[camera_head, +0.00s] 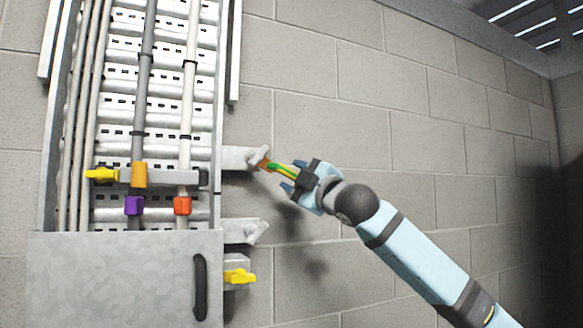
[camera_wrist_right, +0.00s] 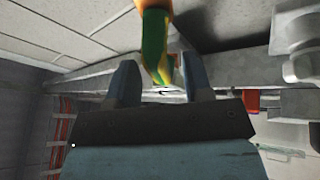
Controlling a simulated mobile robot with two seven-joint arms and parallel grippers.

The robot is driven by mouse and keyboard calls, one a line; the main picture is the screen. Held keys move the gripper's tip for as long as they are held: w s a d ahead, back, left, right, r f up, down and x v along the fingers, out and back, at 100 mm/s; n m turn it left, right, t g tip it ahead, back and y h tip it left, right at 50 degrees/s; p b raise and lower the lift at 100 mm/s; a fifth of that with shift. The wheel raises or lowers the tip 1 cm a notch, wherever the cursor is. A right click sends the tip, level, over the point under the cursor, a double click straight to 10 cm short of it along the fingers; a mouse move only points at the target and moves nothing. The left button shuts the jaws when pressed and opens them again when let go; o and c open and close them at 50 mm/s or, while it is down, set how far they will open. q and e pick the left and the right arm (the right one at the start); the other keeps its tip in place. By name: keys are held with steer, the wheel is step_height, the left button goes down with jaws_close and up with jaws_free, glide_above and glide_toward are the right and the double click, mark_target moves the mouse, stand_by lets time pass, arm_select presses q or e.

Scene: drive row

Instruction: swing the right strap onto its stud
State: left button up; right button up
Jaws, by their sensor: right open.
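The right strap (camera_head: 282,170) is a short green-and-yellow band with an orange end by the tip of the upper bracket (camera_head: 241,158). The strap also shows in the right wrist view (camera_wrist_right: 154,45), running into the space between the fingers. My right gripper (camera_head: 290,179) is open around or just behind the strap's near part. In the right wrist view its two fingers (camera_wrist_right: 160,82) stand apart with gaps beside the strap. I cannot make out a separate stud, and whether the strap's end is on one is too small to tell. My left gripper is out of view.
A cable tray (camera_head: 115,212) with vertical cables, an orange block (camera_head: 138,174), purple (camera_head: 134,205) and orange-red clips (camera_head: 182,206) stands at left. A grey cover (camera_head: 110,280) has a black handle (camera_head: 200,287). A yellow wing piece (camera_head: 240,276) sits below. The block wall (camera_head: 420,120) at right is bare.

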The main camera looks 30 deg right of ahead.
steer(key=shift+w+a+r, duration=0.15)
steer(key=shift+w+r, duration=0.15)
steer(key=shift+w, duration=0.3)
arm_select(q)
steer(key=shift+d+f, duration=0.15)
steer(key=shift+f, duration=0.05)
arm_select(e)
steer(key=shift+w, duration=0.1)
steer(key=shift+c, duration=0.8)
jaws_close()
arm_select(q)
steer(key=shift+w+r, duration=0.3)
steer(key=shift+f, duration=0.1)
arm_select(e)
steer(key=shift+f, duration=0.1)
